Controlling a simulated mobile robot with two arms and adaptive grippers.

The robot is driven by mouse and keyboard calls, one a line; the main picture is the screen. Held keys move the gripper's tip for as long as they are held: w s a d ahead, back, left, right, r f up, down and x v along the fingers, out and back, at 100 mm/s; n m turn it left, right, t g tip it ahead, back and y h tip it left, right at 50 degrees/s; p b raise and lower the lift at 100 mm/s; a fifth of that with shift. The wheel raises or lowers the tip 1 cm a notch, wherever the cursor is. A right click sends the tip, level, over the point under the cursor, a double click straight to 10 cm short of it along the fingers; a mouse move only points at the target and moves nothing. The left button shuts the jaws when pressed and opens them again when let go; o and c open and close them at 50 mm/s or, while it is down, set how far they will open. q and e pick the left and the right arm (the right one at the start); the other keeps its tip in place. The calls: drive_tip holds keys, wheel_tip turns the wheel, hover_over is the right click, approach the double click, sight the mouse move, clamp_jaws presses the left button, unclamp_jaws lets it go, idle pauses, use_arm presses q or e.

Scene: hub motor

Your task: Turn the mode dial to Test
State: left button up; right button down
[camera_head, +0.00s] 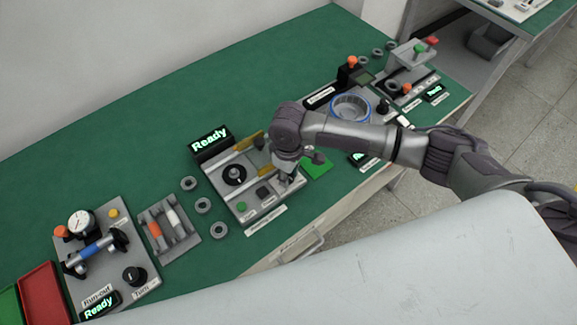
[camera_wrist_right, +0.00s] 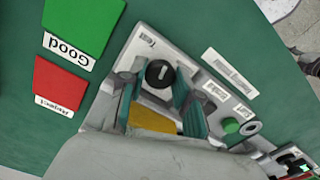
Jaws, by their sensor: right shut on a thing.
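The mode dial (camera_wrist_right: 160,73) is a black round knob with a white pointer line, on a grey station panel. My right gripper (camera_wrist_right: 162,90) has its two teal-padded fingers on either side of the dial, shut on it. The pointer line runs nearly upright in the wrist view, slightly tilted. A small label reading Test (camera_wrist_right: 147,39) lies above and left of the dial there. In the head view my right gripper (camera_head: 288,176) is over the front right of the station (camera_head: 222,180) and hides the dial. My left gripper is not in view.
A green button (camera_wrist_right: 231,125) is on the same panel. A display reading Ready (camera_head: 210,141) stands behind the station. A green Good pad (camera_wrist_right: 82,25) and a red pad (camera_wrist_right: 60,83) lie beside it. Another station with a blue-rimmed bowl (camera_head: 350,106) is to the right.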

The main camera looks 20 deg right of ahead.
drive_tip(key=n+p, duration=0.1)
drive_tip(key=n, duration=0.1)
drive_tip(key=shift+r+n, duration=0.15)
drive_tip(key=shift+n, duration=0.15)
drive_tip(key=shift+n+p, duration=0.85)
drive_tip(key=shift+n, duration=0.35)
drive_tip(key=shift+w, duration=0.1)
drive_tip(key=c, duration=0.8)
unclamp_jaws()
wheel_tip(320, 180, up, 12)
